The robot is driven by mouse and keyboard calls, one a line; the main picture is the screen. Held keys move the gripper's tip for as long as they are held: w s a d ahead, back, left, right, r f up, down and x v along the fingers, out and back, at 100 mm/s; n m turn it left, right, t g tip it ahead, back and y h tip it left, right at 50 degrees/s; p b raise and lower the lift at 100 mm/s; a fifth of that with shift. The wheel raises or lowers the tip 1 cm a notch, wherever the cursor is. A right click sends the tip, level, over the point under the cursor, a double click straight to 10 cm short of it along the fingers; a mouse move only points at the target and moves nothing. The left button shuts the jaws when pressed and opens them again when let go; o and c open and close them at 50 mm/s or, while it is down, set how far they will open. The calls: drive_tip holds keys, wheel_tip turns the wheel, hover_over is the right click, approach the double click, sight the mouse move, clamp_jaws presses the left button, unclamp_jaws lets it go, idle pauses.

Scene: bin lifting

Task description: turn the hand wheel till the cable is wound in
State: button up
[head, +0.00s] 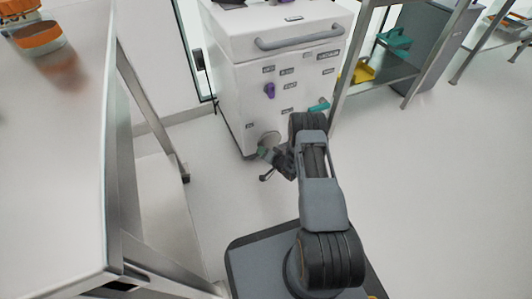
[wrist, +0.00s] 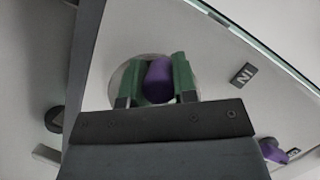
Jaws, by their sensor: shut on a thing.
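The hand wheel (head: 270,138) is a pale round disc low on the front of a white cabinet (head: 233,85). It also shows in the wrist view (wrist: 122,76), behind my fingers. My gripper (wrist: 158,75) has green fingertips and is shut on the wheel's purple knob (wrist: 157,88), one finger on each side. In the head view my gripper (head: 265,152) reaches the lower front of the cabinet, and its wrist covers part of that area. A label reading "IN" (wrist: 243,75) is right of the wheel in the wrist view. I cannot make out the cable.
A purple knob (head: 269,90) and a teal handle (head: 319,105) are higher on the cabinet front, below a grey bar handle (head: 300,38). A table (head: 60,150) stands at the left. A shelf (head: 385,75) with a yellow bin (head: 362,72) stands at the right. The right floor is clear.

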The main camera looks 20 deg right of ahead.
drive_tip(key=shift+w+d+r+m, duration=0.1)
drive_tip(key=shift+r+m, duration=0.25)
drive_tip(key=shift+m, duration=0.05)
idle(0.4)
drive_tip(key=o, duration=0.9)
drive_tip(key=p+v, duration=0.5)
drive_tip(key=v, duration=0.9)
drive_tip(key=shift+f, duration=0.2)
